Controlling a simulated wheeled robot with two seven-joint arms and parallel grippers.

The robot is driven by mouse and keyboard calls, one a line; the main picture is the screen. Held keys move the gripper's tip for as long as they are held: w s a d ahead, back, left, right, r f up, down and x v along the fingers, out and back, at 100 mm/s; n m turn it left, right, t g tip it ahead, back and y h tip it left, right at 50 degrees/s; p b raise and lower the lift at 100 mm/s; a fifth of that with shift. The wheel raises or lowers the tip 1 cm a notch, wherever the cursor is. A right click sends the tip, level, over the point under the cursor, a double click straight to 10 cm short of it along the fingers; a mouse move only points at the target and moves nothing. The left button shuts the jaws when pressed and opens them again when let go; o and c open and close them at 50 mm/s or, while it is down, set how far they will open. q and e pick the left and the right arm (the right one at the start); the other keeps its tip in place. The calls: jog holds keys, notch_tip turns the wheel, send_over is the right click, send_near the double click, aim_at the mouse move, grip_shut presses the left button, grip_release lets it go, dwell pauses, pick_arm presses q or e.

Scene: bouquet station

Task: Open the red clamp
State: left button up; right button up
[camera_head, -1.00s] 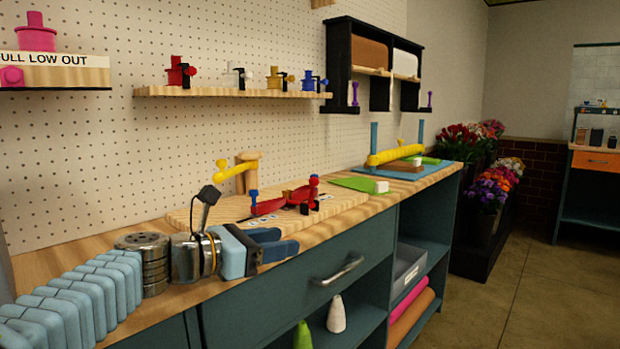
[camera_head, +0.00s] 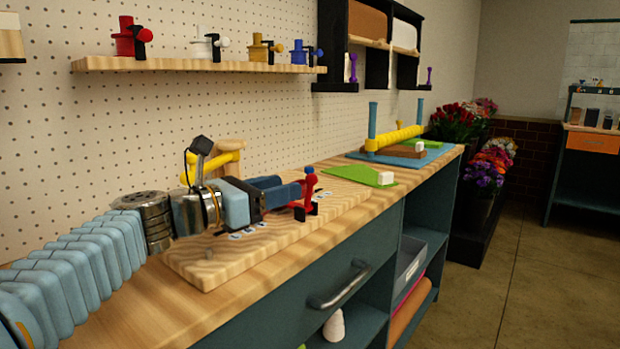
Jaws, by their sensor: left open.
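The red clamp (camera_head: 310,183) sits on the raised wooden board (camera_head: 215,268) on the workbench. Its upright red post, red lower part and black fittings show at the right end; the rest is hidden behind my gripper. My left gripper (camera_head: 288,187) is open, its dark blue fingers pointing right, with the tips close to the red post. I cannot tell whether they touch it. My right gripper is not in view.
A yellow handle on a wooden post (camera_head: 226,158) stands behind my left wrist. A wall shelf (camera_head: 200,65) above holds small red, white, yellow and blue clamps. A green piece (camera_head: 350,174) and a yellow roller (camera_head: 395,138) lie further right. The bench front is clear.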

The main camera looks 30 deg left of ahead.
aim_at(306, 181)
pick_arm(q)
jog(key=x, duration=0.7)
jog(key=shift+w+d, duration=0.1)
jog(key=shift+w, duration=0.25)
grip_shut()
